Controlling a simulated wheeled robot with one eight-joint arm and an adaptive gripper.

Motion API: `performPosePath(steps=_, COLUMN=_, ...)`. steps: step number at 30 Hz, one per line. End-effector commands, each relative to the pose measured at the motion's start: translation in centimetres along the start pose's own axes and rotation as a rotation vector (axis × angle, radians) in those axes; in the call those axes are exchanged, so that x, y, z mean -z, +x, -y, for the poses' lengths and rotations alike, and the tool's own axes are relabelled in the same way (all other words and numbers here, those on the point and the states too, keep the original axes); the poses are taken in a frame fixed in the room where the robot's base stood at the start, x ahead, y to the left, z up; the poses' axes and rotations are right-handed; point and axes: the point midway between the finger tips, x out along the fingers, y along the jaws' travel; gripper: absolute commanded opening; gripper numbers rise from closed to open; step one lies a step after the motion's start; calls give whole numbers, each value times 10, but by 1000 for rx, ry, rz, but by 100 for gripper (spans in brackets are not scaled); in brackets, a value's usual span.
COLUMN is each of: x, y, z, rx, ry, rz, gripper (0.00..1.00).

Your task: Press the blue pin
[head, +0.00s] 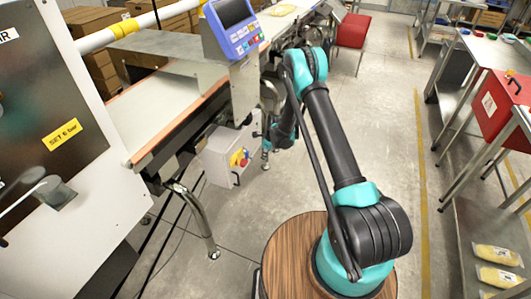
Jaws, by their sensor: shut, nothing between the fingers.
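A grey control box (217,158) hangs under the conveyor. Its right face carries a yellow plate (236,158) with a small red knob (244,163). A tiny blue spot (246,152) shows at the plate's upper edge; it is too small to tell for sure that it is the blue pin. My arm bends over and down, and my gripper (261,135) is small and dark at its end, just right of the box's upper right edge. It appears shut and empty. I cannot tell whether it touches the box.
The conveyor belt (165,103) runs behind the box, with a blue display unit (233,27) above it. A metal leg (196,220) stands in front. A white cabinet (85,190) fills the left. Clear floor (385,130) lies to the right, before a bench with a red box (505,108).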

Motion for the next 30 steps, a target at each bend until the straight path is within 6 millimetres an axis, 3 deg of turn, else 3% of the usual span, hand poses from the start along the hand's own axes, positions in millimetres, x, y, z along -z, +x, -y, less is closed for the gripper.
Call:
performPosePath(steps=5, x=-2, y=30, z=0, rx=0, ry=-2, rz=0, gripper=0)
performPosePath(steps=12, x=-33, y=31, z=0, rx=0, ry=-2, rz=0, gripper=0)
performPosePath(steps=26, x=-40, y=32, z=0, rx=0, ry=-1, rz=0, gripper=0)
performPosePath(steps=30, x=-51, y=33, z=0, rx=0, ry=-2, rz=0, gripper=0)
